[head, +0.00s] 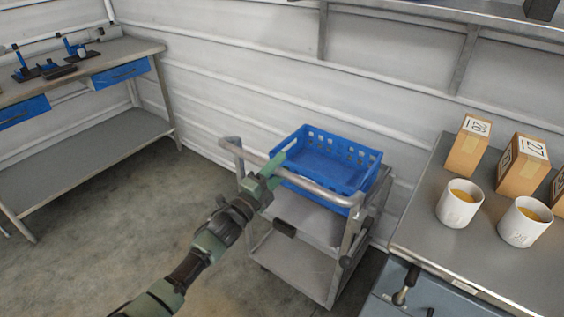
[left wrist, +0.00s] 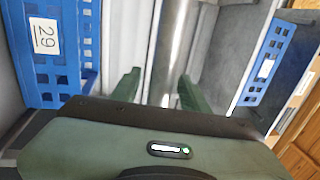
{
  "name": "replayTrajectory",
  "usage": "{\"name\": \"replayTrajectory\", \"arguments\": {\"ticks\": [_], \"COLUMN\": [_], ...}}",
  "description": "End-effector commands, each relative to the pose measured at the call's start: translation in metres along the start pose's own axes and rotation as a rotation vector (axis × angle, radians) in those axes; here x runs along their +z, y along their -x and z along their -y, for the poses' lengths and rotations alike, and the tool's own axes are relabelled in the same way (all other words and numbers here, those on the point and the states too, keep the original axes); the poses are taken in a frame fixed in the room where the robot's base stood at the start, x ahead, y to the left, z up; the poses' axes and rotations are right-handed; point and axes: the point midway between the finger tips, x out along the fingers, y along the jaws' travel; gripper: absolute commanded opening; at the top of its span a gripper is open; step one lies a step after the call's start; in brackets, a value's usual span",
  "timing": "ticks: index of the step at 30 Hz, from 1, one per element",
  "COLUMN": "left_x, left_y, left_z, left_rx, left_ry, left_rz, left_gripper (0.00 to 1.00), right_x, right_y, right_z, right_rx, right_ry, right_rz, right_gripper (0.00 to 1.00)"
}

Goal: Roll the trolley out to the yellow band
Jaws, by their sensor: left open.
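The grey trolley (head: 292,262) stands against the wall, with a metal push handle (head: 318,192) along its near top side. A blue perforated crate (head: 325,165) sits on its top; the left wrist view shows the crate (left wrist: 48,50) with a label reading 29. My left gripper (head: 272,168) is at the left part of the handle. In the left wrist view the handle bar (left wrist: 168,50) runs between the two green fingers of the open gripper (left wrist: 158,92), with gaps on both sides. My right gripper is out of view. No yellow band shows.
A workbench (head: 85,62) with blue drawers stands at the left. A grey counter (head: 415,235) with cartons (head: 468,147) and white cups (head: 460,203) is close to the trolley's right. Bare concrete floor (head: 130,225) lies left of the trolley.

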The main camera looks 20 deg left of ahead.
Motion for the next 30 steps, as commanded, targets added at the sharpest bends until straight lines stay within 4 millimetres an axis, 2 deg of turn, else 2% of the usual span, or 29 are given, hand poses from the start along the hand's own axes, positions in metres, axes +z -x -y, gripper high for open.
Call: {"name": "replayTrajectory", "arguments": {"ticks": [3,6,14,18,19,30], "left_x": [0.000,0.000,0.000,0.000,0.000,0.000], "left_y": [-0.013,-0.018,-0.019,-0.018,-0.018,-0.018], "left_z": [0.001,-0.001,-0.001,-0.001,-0.001,-0.001], "left_rx": [-0.001,0.001,0.001,0.002,0.002,0.002], "left_ry": [0.000,0.000,0.001,0.001,0.001,0.001], "left_rz": [0.001,0.000,0.000,0.001,0.001,0.001], "left_gripper": [0.45,0.45,0.45,0.06,0.00,0.00], "right_x": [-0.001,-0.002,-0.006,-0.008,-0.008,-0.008], "right_y": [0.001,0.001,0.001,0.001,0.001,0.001], "right_z": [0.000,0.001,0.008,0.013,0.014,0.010], "right_rx": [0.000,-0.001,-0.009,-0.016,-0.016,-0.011], "right_ry": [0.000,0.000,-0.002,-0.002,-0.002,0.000], "right_rz": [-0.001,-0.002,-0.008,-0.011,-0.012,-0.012], "right_gripper": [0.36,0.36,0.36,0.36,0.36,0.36]}}
